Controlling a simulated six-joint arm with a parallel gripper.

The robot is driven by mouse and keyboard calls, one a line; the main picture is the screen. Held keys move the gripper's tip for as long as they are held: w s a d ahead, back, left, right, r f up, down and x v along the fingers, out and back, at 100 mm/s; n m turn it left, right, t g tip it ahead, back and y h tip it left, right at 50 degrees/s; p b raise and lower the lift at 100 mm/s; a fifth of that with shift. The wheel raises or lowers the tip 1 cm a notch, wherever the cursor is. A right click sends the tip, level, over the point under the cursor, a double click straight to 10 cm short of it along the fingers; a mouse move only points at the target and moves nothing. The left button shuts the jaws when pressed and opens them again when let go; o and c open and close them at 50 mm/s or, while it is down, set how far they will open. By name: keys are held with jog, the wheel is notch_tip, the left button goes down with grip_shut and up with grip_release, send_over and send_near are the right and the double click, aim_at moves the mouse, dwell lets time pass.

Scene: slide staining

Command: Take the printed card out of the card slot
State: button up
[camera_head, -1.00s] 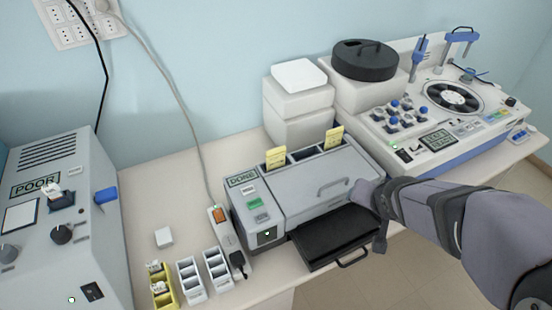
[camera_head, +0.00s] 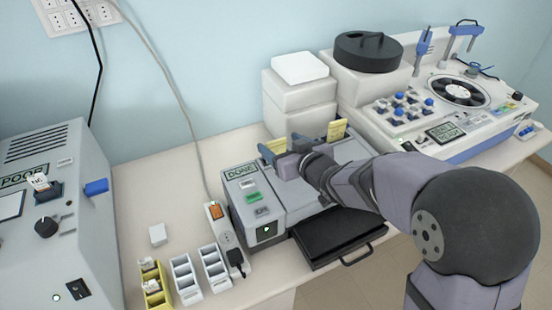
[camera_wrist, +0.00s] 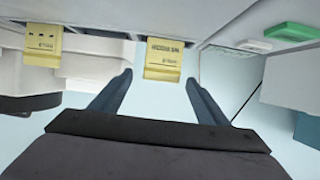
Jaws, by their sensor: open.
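A yellow printed card (camera_head: 277,145) stands in the left slot at the back of the grey machine (camera_head: 300,205), whose display reads DONE. In the wrist view the same card (camera_wrist: 165,58) shows lines of dark print and lies between my fingertips, with a gap on each side. My gripper (camera_head: 284,149) is open above the machine's back edge, its fingers around the card; both fingers also show in the wrist view (camera_wrist: 160,78). A second yellow card (camera_head: 337,130) stands in the right slot, and it appears left in the wrist view (camera_wrist: 43,40).
White stacked boxes (camera_head: 300,100) stand behind the machine. A black tray (camera_head: 338,236) sticks out at its front. A machine reading POOR (camera_head: 45,245) stands left, with a small card (camera_head: 40,182) in it. Small racks (camera_head: 185,280) and a power strip (camera_head: 228,238) lie between.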

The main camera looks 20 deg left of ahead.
aim_at(277, 145)
jog(key=shift+p+x, duration=0.4)
jog(key=shift+x, duration=0.4)
jog(key=shift+w+a+f, duration=0.15)
jog(key=shift+a, duration=0.1)
jog(key=p+x, duration=0.2)
jog(key=x, duration=0.1)
jog(key=shift+f, duration=0.25)
jog(key=shift+p+x, duration=0.45)
jog(key=shift+x, duration=0.5)
jog(key=shift+c, duration=0.4)
jog(key=c, duration=1.1)
jog(key=shift+c, duration=0.2)
